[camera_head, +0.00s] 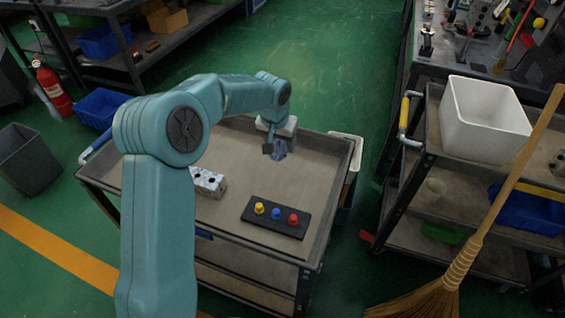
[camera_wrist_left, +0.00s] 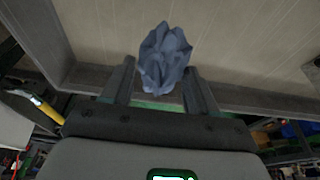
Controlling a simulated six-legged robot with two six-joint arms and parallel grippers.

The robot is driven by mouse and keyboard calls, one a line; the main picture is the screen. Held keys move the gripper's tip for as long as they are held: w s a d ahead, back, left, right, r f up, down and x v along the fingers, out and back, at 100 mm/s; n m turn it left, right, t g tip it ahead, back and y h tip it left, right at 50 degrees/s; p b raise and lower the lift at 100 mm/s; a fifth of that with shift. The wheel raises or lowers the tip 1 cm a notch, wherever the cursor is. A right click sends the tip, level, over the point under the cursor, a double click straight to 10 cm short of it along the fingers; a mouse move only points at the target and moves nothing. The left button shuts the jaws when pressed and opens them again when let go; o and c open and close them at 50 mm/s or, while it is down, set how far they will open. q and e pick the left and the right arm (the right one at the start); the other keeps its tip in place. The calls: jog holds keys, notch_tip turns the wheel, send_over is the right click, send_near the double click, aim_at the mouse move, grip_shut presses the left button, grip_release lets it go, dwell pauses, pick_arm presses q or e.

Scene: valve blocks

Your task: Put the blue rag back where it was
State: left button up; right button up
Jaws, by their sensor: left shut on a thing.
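The blue rag (camera_wrist_left: 165,60) is a crumpled grey-blue bundle between the two fingers of my left gripper (camera_wrist_left: 160,82) in the left wrist view. In the head view my left gripper (camera_head: 273,150) is shut on the rag (camera_head: 281,151), over the far right part of the cart's top tray (camera_head: 240,215). I cannot tell whether the rag touches the tray. My right gripper is not in view.
On the cart stand a metal valve block (camera_head: 208,182), partly hidden by my left arm, and a black plate (camera_head: 276,217) with yellow, blue and red knobs. A broom (camera_head: 490,215) leans at the right, by another cart with a white bin (camera_head: 484,120).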

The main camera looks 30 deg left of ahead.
aim_at(278, 148)
pick_arm(q)
notch_tip(278, 148, down, 8)
jog(key=shift+d+r, duration=0.1)
jog(key=shift+r, duration=0.15)
jog(key=shift+f+b, duration=0.2)
jog(key=shift+b, duration=0.2)
jog(key=o, duration=0.9)
jog(key=shift+o, duration=0.2)
jog(key=shift+r, duration=0.1)
jog(key=p+v, duration=0.1)
jog(key=v, duration=1)
jog(key=shift+s+r, duration=0.15)
jog(key=shift+r, duration=0.45)
